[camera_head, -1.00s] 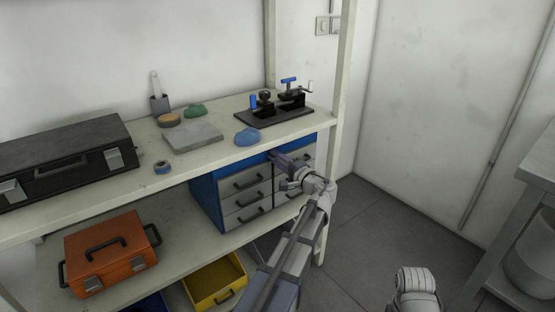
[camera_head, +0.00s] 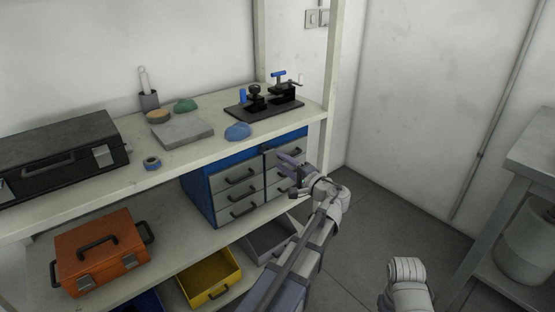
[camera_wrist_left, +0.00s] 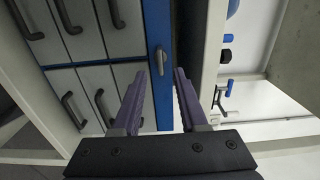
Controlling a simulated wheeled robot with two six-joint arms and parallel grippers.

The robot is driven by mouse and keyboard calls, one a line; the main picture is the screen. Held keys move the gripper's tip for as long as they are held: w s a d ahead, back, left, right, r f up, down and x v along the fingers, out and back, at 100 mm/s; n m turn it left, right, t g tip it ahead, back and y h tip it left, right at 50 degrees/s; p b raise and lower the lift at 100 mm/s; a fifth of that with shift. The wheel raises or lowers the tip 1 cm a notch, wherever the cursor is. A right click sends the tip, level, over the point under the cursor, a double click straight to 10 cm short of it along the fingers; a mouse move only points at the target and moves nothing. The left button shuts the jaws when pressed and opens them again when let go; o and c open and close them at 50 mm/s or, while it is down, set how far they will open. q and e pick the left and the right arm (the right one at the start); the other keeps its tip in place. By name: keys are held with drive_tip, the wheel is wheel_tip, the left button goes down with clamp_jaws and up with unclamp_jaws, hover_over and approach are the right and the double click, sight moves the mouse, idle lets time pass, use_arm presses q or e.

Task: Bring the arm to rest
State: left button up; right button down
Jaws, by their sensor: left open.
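My left gripper (camera_head: 284,164) is in front of the right part of the blue cabinet with grey drawers (camera_head: 205,196), under the worktop. Its two purple-grey fingers are open in the left wrist view (camera_wrist_left: 160,85), with nothing seen between them. There, a grey handle (camera_wrist_left: 163,61) on the cabinet's blue edge lies just beyond the fingertips, apparently apart from them. The left arm reaches up from the bottom of the head view. My right gripper is not in view.
The worktop (camera_head: 197,150) holds a black case (camera_head: 50,160), a grey slab (camera_head: 182,134), a blue lump (camera_head: 237,131) and a black clamp fixture (camera_head: 262,108). An orange toolbox (camera_head: 120,262) and yellow bin (camera_head: 208,275) are lower. Open floor (camera_head: 385,215) lies right.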

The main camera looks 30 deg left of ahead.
use_arm(q)
drive_tip(key=shift+d, duration=0.1)
idle(0.4)
drive_tip(key=s+d+f+g+h, duration=0.3)
drive_tip(key=s+d+f+h, duration=0.4)
drive_tip(key=s+d+f, duration=0.55)
drive_tip(key=s+d+f+g+h, duration=0.4)
drive_tip(key=s+d+f+h, duration=0.5)
drive_tip(key=d, duration=0.7)
wheel_tip(320, 180, up, 34)
drive_tip(key=s+d+p, duration=0.1)
drive_tip(key=s+p, duration=0.1)
drive_tip(key=p, duration=3.1)
drive_tip(key=shift+s+d+f+n+y+p, duration=0.25)
drive_tip(key=shift+d+n+y+p, duration=0.05)
drive_tip(key=shift+p, duration=0.1)
